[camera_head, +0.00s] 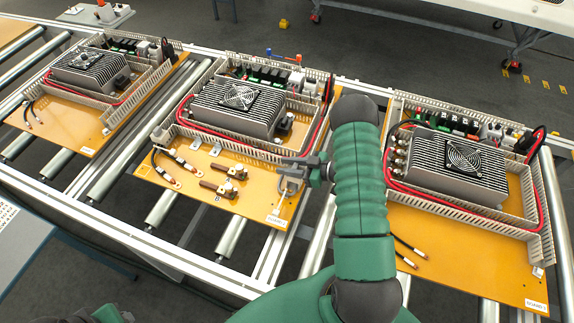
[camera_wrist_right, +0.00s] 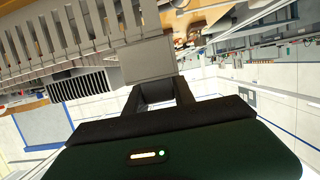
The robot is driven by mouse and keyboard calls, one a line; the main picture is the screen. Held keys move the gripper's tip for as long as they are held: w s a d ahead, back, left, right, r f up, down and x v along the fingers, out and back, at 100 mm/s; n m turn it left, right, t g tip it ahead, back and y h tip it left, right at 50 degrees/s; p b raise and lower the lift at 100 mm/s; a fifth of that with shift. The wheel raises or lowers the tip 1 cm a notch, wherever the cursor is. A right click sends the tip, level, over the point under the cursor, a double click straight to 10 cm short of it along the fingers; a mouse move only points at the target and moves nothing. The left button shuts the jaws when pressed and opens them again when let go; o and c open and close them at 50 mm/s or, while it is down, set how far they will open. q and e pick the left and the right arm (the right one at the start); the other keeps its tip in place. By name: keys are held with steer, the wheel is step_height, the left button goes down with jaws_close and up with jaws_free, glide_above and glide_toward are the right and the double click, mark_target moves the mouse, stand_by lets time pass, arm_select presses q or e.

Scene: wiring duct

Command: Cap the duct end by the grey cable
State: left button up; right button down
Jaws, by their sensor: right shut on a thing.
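The slotted grey duct (camera_head: 240,147) runs along the front of the middle board's heatsink unit. Its right end lies by my right gripper (camera_head: 308,166), at the board's right side. A thin grey cable (camera_head: 291,188) appears to hang just below that end. In the right wrist view, my right gripper (camera_wrist_right: 165,92) is shut on a plain grey end cap (camera_wrist_right: 148,62). The cap is right beside the slotted duct (camera_wrist_right: 70,38); I cannot tell whether it is seated. The fingers and arm hide part of this corner in the head view. My left gripper is out of view.
The middle board (camera_head: 215,207) carries copper pieces (camera_head: 219,187) and loose black cables (camera_head: 165,175) on its front part. Similar boards stand left (camera_head: 60,125) and right (camera_head: 470,250) on the roller conveyor. The heatsink unit (camera_head: 235,105) rises behind the duct.

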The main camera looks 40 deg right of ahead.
steer(key=shift+f+b, duration=1.15)
steer(key=shift+f, duration=0.55)
steer(key=c, duration=1)
jaws_free()
steer(key=b+v, duration=0.1)
steer(key=v, duration=1.5)
steer(key=shift+s+d, duration=0.2)
steer(key=shift+s, duration=0.15)
